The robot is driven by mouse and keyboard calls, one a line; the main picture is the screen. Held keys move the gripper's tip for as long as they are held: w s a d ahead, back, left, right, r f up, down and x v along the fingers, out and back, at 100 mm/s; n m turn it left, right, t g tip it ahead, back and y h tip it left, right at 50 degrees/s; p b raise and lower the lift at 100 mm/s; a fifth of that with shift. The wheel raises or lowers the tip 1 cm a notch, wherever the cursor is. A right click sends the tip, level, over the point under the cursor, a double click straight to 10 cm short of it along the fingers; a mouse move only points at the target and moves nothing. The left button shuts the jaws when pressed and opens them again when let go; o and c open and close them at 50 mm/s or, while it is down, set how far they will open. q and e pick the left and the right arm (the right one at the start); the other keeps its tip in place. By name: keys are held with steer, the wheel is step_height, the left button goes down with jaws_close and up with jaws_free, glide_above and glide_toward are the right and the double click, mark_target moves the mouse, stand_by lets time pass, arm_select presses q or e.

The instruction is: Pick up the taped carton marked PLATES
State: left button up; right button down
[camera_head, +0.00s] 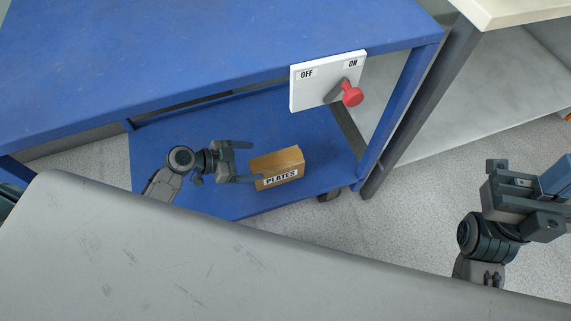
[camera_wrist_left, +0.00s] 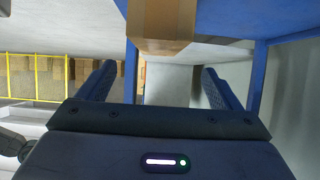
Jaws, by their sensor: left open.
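The brown carton (camera_head: 288,158) with a white PLATES label sits on the blue lower shelf, its label facing the front. My left gripper (camera_head: 252,162) is open just left of it, its fingers pointing towards the carton; the near fingertip is close to its label side, and I cannot tell if it touches. In the left wrist view the carton (camera_wrist_left: 160,25) shows at the top, beyond the open fingers of my left gripper (camera_wrist_left: 155,85), with nothing seen between them. My right gripper (camera_head: 522,197) is at the right, far from the carton, beside a dark blue piece.
The blue bench top (camera_head: 190,40) overhangs the lower shelf (camera_head: 225,120). A white OFF/ON panel (camera_head: 308,92) with a red-knobbed lever (camera_head: 351,94) is on its front edge. A blue leg (camera_head: 398,110) stands right of the carton. A grey surface (camera_head: 150,260) fills the foreground.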

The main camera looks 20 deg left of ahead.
mark_target(274, 161)
arm_select(q)
steer(key=b+x, duration=0.1)
steer(key=x, duration=0.8)
steer(key=shift+d+f+b, duration=0.15)
steer(key=shift+f+b, duration=0.05)
steer(key=shift+b, duration=0.15)
steer(key=c, duration=1.4)
